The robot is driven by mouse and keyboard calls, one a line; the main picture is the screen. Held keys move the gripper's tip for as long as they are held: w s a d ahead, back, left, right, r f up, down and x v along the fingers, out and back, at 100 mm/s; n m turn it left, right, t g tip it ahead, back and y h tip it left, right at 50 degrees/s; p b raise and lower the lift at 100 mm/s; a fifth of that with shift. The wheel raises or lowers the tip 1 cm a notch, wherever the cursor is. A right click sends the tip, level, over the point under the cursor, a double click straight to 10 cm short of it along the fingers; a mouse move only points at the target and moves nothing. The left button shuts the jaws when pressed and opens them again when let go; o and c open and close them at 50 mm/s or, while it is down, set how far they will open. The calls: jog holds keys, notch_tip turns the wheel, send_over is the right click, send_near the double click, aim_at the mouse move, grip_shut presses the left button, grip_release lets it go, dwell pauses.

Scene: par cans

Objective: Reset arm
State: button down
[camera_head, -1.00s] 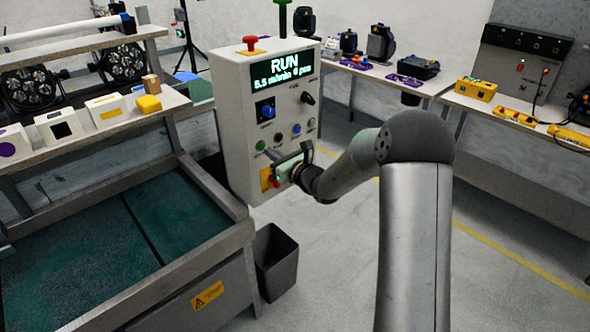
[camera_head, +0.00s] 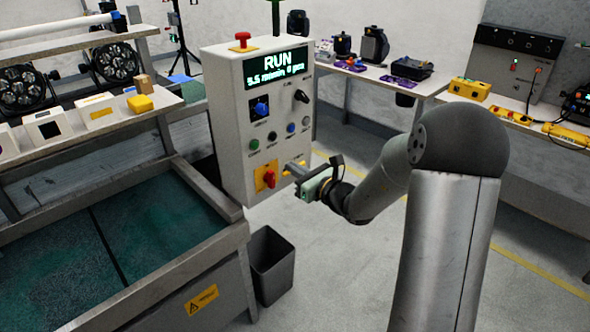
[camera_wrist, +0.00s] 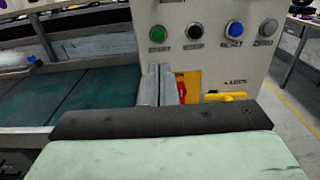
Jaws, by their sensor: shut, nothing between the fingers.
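My gripper (camera_head: 292,170) is shut and empty, just in front of the lower right part of the grey control box (camera_head: 226,130). In the wrist view its closed fingers (camera_wrist: 157,86) stand before the box face, beside the red rotary switch (camera_wrist: 182,90) on its yellow plate. The red switch also shows in the head view (camera_head: 269,178), left of the fingertips and apart from them. The box's screen (camera_head: 277,68) reads RUN. A yellow key-like handle (camera_wrist: 226,96) under the word LOCK is partly near the gripper body in the wrist view.
A wash-basin-like tank (camera_head: 205,262) with a metal rim stands at the left. Shelves with boxes (camera_head: 45,125) are at the left, and benches with equipment (camera_head: 430,85) at the back right. Open floor lies between.

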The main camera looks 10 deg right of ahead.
jog(key=s+a+f+n+g+y, duration=0.1)
jog(key=s+a+n+g, duration=0.5)
jog(key=s+n, duration=0.35)
jog(key=s+a+n+g, duration=0.7)
jog(key=s+n, duration=0.1)
jog(key=s, duration=0.3)
jog(key=s+d+f+n+g+h, duration=0.1)
jog(key=s+d+f+n+h, duration=0.2)
jog(key=s+d+n+h, duration=0.7)
jog(key=s+d+n, duration=0.2)
jog(key=s, duration=0.3)
jog(key=shift+s+d+g, duration=0.3)
jog(key=shift+d+g, duration=0.1)
